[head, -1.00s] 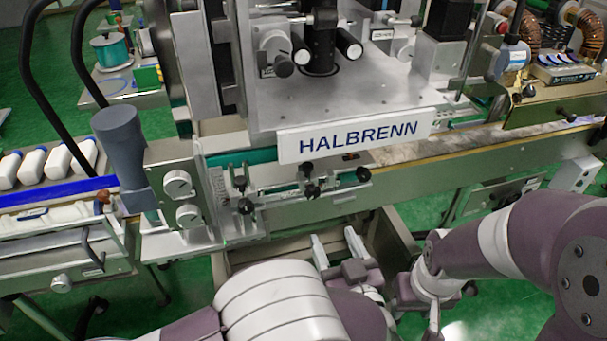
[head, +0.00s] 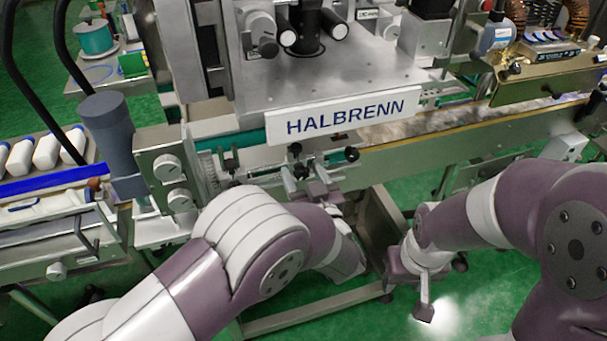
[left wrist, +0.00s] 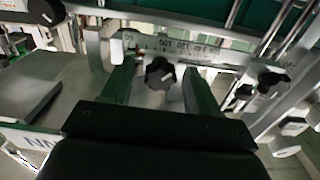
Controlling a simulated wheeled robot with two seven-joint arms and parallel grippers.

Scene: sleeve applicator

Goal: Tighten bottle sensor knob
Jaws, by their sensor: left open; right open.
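A black lobed knob (left wrist: 160,73) with a pale mark sits on a numbered scale bar (left wrist: 175,46) in the left wrist view. My left gripper (head: 300,181) is open at the machine's front rail, below the HALBRENN plate. In the left wrist view its two fingers stand on either side of this knob, with gaps visible. Nothing labels this knob as the bottle sensor knob. In the head view the knob between the fingers is largely hidden. My right gripper (head: 424,300) is open and empty, pointing down over the green floor, away from the machine.
Other black knobs (head: 352,154) sit along the same rail; another shows in the left wrist view (left wrist: 271,82). A grey cylinder (head: 108,135) and two dials (head: 167,168) stand to the left. White bottles (head: 45,152) lie further left. The conveyor (head: 450,140) runs right.

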